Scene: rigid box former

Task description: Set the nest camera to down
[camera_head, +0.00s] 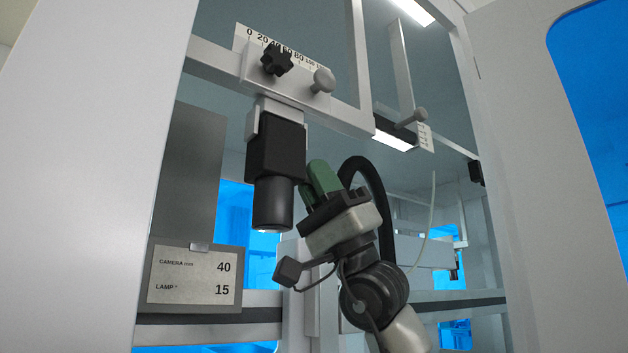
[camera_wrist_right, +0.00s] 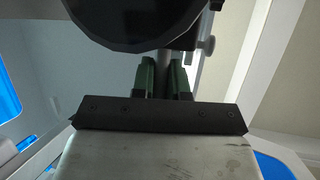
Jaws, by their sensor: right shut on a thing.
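The nest camera (camera_head: 274,150) is a black block with a round lens barrel that points down. It hangs under a sliding carriage (camera_head: 290,86) on a rail with a printed scale. A black star knob (camera_head: 277,60) and a grey round knob (camera_head: 322,80) sit on the carriage. My right gripper (camera_head: 318,178), with green fingers, is right beside the camera body. In the right wrist view the gripper (camera_wrist_right: 164,80) is shut on a narrow grey stem (camera_wrist_right: 163,62), under a large dark round part (camera_wrist_right: 135,18). The stem's far end is hidden. My left gripper is out of view.
A card (camera_head: 194,275) reads camera 40 mm and lamp 15 degrees. A lamp bar (camera_head: 396,135) with its own knob and scale is to the right. White frame posts and panels stand close on both sides.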

